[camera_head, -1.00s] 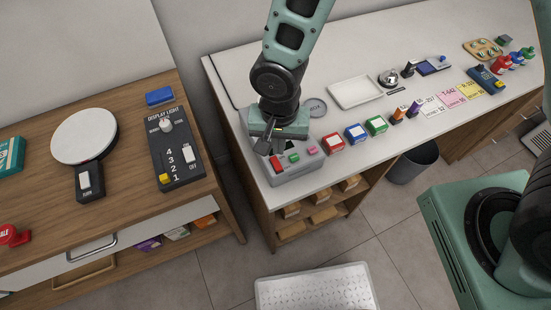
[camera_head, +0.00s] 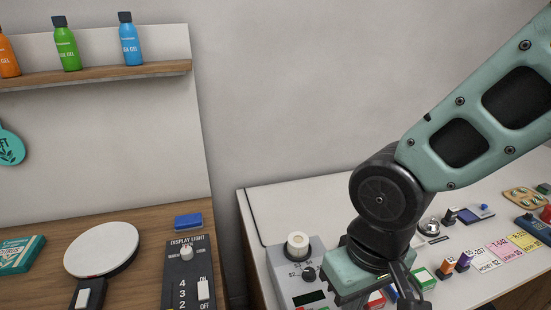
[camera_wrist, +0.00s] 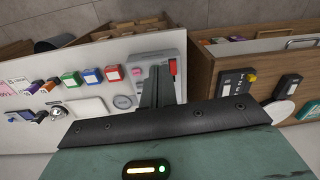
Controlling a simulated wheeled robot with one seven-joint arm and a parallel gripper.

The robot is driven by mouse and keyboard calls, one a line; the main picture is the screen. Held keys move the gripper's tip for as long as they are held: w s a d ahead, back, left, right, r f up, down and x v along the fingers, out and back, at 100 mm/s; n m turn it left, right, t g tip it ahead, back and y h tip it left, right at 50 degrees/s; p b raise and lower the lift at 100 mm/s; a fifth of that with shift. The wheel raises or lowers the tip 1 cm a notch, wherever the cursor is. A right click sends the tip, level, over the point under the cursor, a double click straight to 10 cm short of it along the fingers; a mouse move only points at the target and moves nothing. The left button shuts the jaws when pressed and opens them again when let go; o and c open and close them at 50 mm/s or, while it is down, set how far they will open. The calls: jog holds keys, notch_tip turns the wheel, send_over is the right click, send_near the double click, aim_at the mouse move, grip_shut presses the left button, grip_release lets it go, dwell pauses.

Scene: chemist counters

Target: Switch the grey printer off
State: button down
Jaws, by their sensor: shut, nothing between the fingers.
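The grey printer (camera_head: 292,262) stands at the left end of the white counter. In the head view its roll, knob and dark display show, while its front part is cut off by the lower edge. In the wrist view, the printer (camera_wrist: 178,88) lies behind my fingertips, with a red switch (camera_wrist: 173,67) just to their right. My gripper (camera_head: 408,294) is shut and empty, to the right of the printer in the head view. In the wrist view my gripper (camera_wrist: 158,72) overlaps the printer's body. I cannot tell whether it touches, or which way the switch is set.
Red, blue and green boxes (camera_wrist: 92,75) stand beside the printer. The wooden counter to the left holds a display light panel (camera_head: 190,268), a round white scale (camera_head: 101,250) and a blue block (camera_head: 188,221). A shelf with bottles (camera_head: 66,45) hangs above it.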

jog(key=s+d+n, duration=0.1)
jog(key=s+d+n+b, duration=0.1)
jog(key=s, duration=0.1)
jog(key=s+d+r+n, duration=0.1)
jog(key=shift+s+b, duration=0.4)
jog(key=shift+w, duration=0.1)
